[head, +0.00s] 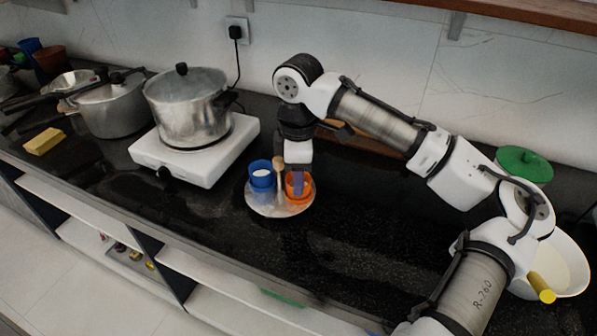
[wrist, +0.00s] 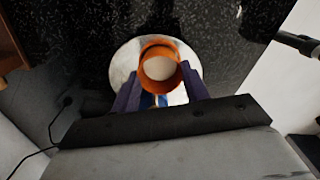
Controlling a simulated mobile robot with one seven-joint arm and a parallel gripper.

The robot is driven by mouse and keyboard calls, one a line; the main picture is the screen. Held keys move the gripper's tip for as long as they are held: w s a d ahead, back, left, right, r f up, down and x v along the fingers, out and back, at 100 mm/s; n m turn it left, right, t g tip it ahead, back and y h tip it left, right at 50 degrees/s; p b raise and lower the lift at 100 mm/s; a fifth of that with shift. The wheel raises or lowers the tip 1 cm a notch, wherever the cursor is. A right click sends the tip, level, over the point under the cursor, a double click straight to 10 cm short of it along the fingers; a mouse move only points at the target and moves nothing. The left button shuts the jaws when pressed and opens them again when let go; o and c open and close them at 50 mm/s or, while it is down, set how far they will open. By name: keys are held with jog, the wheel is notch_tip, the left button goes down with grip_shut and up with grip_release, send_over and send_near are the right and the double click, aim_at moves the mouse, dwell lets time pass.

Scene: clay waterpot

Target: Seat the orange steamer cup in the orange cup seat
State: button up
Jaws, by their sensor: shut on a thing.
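The orange steamer cup (wrist: 174,81), with a white round inside, is between the two purple fingers of my gripper (wrist: 160,90) in the wrist view. The gripper is shut on it. More orange, possibly the rim of the orange cup seat (wrist: 150,43), shows just beyond the cup; I cannot tell how deep the cup sits in it. In the head view my gripper (head: 298,180) points down over the orange shape (head: 308,184) at the right of a round silver plate (head: 272,210). The fingers hide part of the orange there, and cup and seat cannot be told apart.
A blue cup (head: 261,178) with white inside stands on the plate's left, with a wooden spoon (head: 279,172) between blue and orange. A steel pot (head: 188,105) on a white stove (head: 195,158) is to the left.

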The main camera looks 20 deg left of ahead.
jog(key=o, duration=1)
notch_tip(320, 180, up, 12)
jog(key=shift+r, duration=0.1)
jog(key=shift+s, duration=0.1)
dwell(0.4)
